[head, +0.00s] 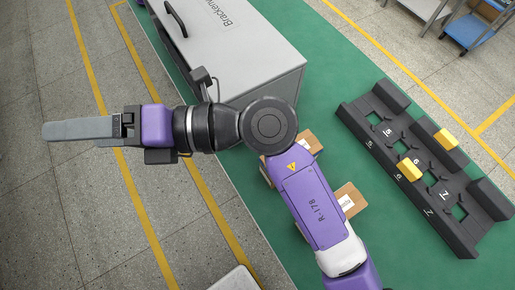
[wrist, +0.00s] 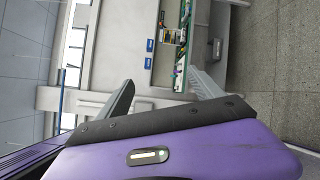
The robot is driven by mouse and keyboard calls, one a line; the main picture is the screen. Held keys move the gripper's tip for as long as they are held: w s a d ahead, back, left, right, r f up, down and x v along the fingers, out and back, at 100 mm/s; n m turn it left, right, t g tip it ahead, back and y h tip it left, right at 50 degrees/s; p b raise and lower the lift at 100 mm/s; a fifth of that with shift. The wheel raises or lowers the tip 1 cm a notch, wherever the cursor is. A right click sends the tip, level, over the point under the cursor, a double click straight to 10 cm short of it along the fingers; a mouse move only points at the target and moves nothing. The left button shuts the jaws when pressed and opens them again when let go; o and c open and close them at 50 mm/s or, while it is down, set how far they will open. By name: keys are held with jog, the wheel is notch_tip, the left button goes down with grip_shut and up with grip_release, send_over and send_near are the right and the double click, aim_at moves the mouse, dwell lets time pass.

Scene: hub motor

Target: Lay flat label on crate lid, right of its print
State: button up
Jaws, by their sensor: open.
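The grey crate lid (head: 240,65) is at the top middle of the head view, with a black handle at its left. Its dark print (head: 224,14) runs near the top edge and is partly cut off by the frame. My gripper (head: 48,131) is far to the left of the crate, over the bare floor. In the wrist view my gripper (wrist: 162,80) has its two grey fingers spread apart with nothing between them. I cannot make out a loose flat label in either view.
Cardboard boxes (head: 351,200) with white patches lie partly under my arm on the green mat (head: 290,180). A black numbered rack (head: 395,145) with yellow blocks (head: 410,169) stands at right. A blue cart (head: 470,32) is top right. The wrist view shows a distant cluttered shelf (wrist: 178,45).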

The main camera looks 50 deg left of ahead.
jog(key=w+d+f+n+t+h, duration=0.2)
jog(key=w+f+t+h, duration=0.55)
jog(key=f, duration=0.65)
jog(key=w+d+f+t+h, duration=0.1)
jog(key=w+d+t, duration=0.25)
jog(key=w, duration=0.65)
jog(key=w+d+f+t+h, duration=0.15)
jog(key=w+t, duration=0.25)
jog(key=w, duration=0.7)
jog(key=shift+s+d+f+p, duration=0.15)
jog(key=shift+f+p, duration=0.35)
jog(key=shift+f, duration=0.65)
jog(key=shift+s+d+f+p, duration=0.15)
jog(key=shift+f+p, duration=0.35)
jog(key=shift+f, duration=0.6)
jog(key=shift+d+f+p, duration=0.2)
jog(key=shift+f+p, duration=0.3)
jog(key=shift+f, duration=0.65)
jog(key=c, duration=1.5)
